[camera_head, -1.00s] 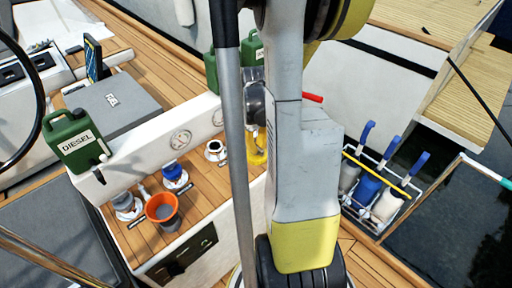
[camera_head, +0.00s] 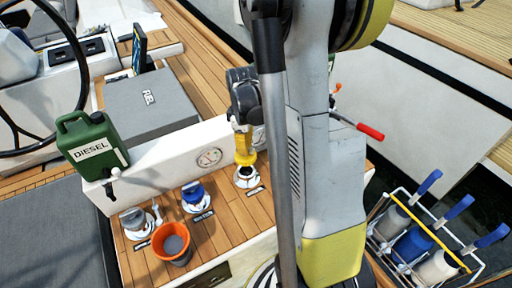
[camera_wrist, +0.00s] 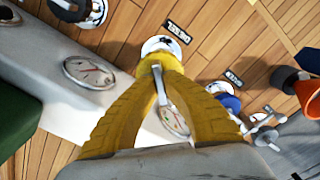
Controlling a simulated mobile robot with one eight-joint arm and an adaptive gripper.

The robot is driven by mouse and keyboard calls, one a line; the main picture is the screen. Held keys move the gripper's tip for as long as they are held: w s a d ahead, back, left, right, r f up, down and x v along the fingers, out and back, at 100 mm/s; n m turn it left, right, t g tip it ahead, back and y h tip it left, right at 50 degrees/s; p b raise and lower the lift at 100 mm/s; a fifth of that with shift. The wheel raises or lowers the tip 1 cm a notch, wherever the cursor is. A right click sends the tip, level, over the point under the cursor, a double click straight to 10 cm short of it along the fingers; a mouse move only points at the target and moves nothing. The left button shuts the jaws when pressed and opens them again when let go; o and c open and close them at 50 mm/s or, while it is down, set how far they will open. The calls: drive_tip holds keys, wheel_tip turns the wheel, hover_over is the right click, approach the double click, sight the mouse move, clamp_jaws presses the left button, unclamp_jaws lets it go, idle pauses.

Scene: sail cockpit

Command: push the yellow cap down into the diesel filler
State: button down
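My gripper (camera_head: 243,150) points down over the diesel filler (camera_head: 247,181), a white ring with a dark opening in the teak. In the wrist view its two yellow fingers (camera_wrist: 160,72) come together at the tips. A brighter yellow piece between the tips, which looks like the yellow cap (camera_wrist: 170,62), sits in front of the filler ring (camera_wrist: 163,44). The cap's edges blend with the yellow fingers. In the head view the cap appears just above the filler, not seated in it. The DIESEL label (camera_wrist: 178,31) lies beside the ring.
A blue-capped filler (camera_head: 194,195), a grey-capped filler (camera_head: 134,221) and an orange cup (camera_head: 172,244) stand to the left. A green diesel can (camera_head: 92,147) stands on the ledge behind. A rack of blue-handled items (camera_head: 415,240) is at the right.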

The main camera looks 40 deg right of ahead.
sight(246, 161)
drive_tip(key=shift+s+a+f+b, duration=0.15)
drive_tip(key=shift+f+b, duration=0.3)
drive_tip(key=shift+f, duration=0.25)
drive_tip(key=shift+f+b, duration=1.45)
drive_tip(key=shift+f, duration=0.6)
drive_tip(key=shift+f+b, duration=0.6)
drive_tip(key=shift+b, duration=0.1)
drive_tip(key=c, duration=1.9)
unclamp_jaws()
drive_tip(key=shift+r+p, duration=4.1)
drive_tip(key=shift+r, duration=1.5)
